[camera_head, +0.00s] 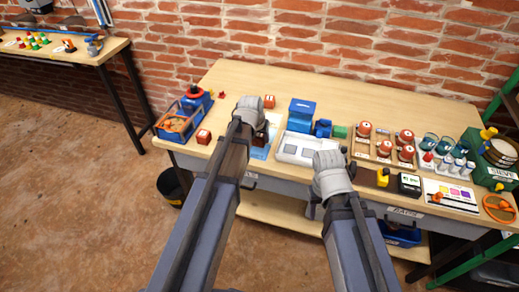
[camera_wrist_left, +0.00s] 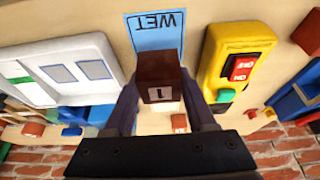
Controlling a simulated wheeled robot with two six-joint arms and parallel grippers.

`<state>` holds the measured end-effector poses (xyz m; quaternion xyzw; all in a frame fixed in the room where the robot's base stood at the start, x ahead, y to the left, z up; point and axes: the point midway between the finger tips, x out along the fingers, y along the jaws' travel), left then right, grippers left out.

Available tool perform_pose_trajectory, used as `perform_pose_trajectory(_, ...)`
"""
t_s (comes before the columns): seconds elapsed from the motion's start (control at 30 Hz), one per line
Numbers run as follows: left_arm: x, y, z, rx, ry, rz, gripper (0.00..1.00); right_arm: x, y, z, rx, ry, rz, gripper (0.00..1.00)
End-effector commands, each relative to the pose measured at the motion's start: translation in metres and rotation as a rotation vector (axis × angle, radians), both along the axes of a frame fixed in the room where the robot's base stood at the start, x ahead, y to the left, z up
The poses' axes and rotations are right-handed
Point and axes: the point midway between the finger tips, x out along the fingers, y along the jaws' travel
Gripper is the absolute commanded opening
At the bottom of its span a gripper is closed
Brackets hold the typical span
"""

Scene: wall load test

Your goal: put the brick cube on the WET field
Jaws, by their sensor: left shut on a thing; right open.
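The brick cube (camera_wrist_left: 160,78), dark red-brown with a "1" label, sits between the fingers of my left gripper (camera_wrist_left: 160,95), which is shut on it. In the head view the cube (camera_head: 262,134) shows partly beside the left gripper (camera_head: 256,126). The WET field (camera_wrist_left: 158,30) is a light blue rectangle with dark lettering; in the wrist view the cube overlaps its edge. It also shows in the head view (camera_head: 261,151), partly covered by my arm and the cube. I cannot tell whether the cube touches it. My right gripper (camera_head: 322,196) is open near the table's front edge, its fingers mostly hidden.
A white tray (camera_head: 299,149) lies right of the field. A yellow box with red and green buttons (camera_wrist_left: 238,62) stands beside the field. Other orange-red cubes (camera_head: 269,101) (camera_head: 204,136) stand on the table. A blue crate (camera_head: 180,122) is at left.

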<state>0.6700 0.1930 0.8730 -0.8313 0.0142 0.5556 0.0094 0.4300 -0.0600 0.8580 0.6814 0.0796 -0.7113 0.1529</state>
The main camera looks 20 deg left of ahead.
Motion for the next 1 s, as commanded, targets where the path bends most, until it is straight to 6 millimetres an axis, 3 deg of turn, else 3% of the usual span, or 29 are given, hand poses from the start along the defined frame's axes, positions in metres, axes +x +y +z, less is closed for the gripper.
perform_pose_trajectory(0.17, 0.000, 0.000, -0.003, 0.000, 0.000, 0.000, 0.00, 0.000, 0.000, -0.003, 0.000, 0.000, 0.000, 0.50)
perform_pose_trajectory(0.5, 0.000, 0.000, -0.039, 0.000, 0.000, 0.000, 0.00, 0.000, 0.000, -0.039, 0.000, 0.000, 0.000, 0.50)
perform_pose_trajectory(0.9, 0.000, 0.000, -0.041, 0.000, 0.000, 0.000, 0.00, 0.000, 0.000, -0.041, 0.000, 0.000, 0.000, 0.50)
perform_pose_trajectory(0.93, 0.000, 0.000, -0.040, 0.000, 0.000, 0.000, 0.57, 0.000, 0.000, -0.040, 0.000, 0.000, 0.000, 0.50)
perform_pose_trajectory(1.0, 0.000, 0.000, -0.039, 0.000, 0.000, 0.000, 0.65, 0.000, 0.000, -0.039, 0.000, 0.000, 0.000, 0.50)
